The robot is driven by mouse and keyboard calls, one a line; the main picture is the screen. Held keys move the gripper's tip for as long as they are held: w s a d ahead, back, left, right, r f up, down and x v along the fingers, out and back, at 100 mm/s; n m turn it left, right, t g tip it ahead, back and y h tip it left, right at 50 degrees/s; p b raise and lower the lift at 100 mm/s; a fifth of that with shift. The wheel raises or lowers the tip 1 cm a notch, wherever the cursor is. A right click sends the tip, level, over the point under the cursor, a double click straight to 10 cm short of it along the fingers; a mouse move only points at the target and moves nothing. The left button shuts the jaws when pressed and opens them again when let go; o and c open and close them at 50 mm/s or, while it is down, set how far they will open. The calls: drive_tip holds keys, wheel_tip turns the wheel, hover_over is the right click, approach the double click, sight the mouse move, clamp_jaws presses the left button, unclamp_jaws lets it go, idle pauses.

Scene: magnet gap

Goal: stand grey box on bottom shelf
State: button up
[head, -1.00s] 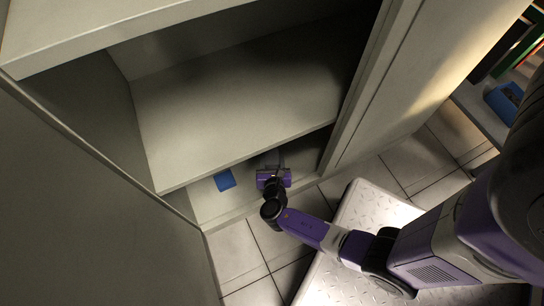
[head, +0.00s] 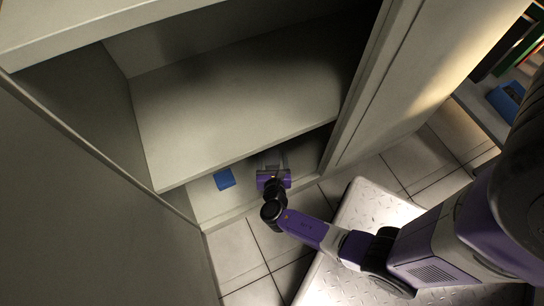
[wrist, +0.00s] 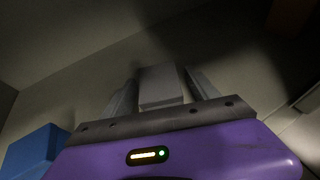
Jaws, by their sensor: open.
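The grey box (wrist: 161,88) is between the two fingers of my gripper (wrist: 163,78) in the wrist view, with a narrow space showing on each side. In the head view my gripper (head: 272,160) reaches into the low compartment, just above the bottom shelf (head: 208,205). The fingers are open around the box. The box seems to stand on the bottom shelf, but its base is hidden behind the gripper body. In the head view the box is hard to tell from the grey fingers.
A blue block (head: 224,179) sits on the bottom shelf left of my gripper; it also shows in the wrist view (wrist: 36,150). The middle shelf (head: 240,105) hangs over the compartment and is bare. A cabinet upright (head: 352,100) closes the right side.

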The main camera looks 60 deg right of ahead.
drive_tip(key=p+v, duration=0.5)
drive_tip(key=v, duration=0.5)
drive_tip(key=shift+s+a+r, duration=0.15)
drive_tip(key=shift+r, duration=0.1)
drive_tip(key=shift+s+a, duration=0.35)
drive_tip(key=shift+a, duration=0.15)
drive_tip(key=s+a+m+y, duration=0.8)
drive_tip(key=s+a+m, duration=0.15)
drive_tip(key=s, duration=0.35)
wheel_tip(320, 180, up, 37)
drive_tip(key=m+t+y, duration=0.3)
drive_tip(key=m+t, duration=0.4)
drive_tip(key=m, duration=0.8)
drive_tip(key=shift+w+t, duration=0.3)
drive_tip(key=shift+r, duration=0.15)
